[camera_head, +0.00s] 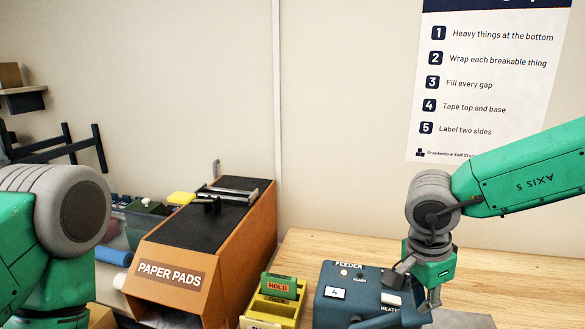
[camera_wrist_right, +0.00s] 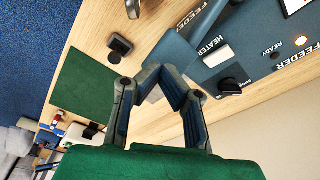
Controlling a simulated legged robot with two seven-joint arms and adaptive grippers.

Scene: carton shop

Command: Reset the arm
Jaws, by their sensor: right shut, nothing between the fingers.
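My right arm, green with a grey wrist joint, comes in from the right in the head view. Its gripper (camera_head: 432,299) points down beside the right part of the blue feeder box (camera_head: 335,312). In the right wrist view my right gripper (camera_wrist_right: 161,76) is shut, its fingertips together and empty. The feeder box (camera_wrist_right: 262,48), with its heater and ready labels, lies beyond the fingers there. Whether the fingertips touch the box cannot be told. My left arm (camera_head: 50,240) shows at the left edge of the head view; its gripper is out of the picture.
An orange paper pads dispenser (camera_head: 238,262) and a yellow card holder (camera_head: 272,308) stand left of the feeder. The wooden bench (camera_head: 330,249) is bare behind it. A green mat (camera_wrist_right: 85,90) and a small dark object (camera_wrist_right: 120,46) show in the wrist view.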

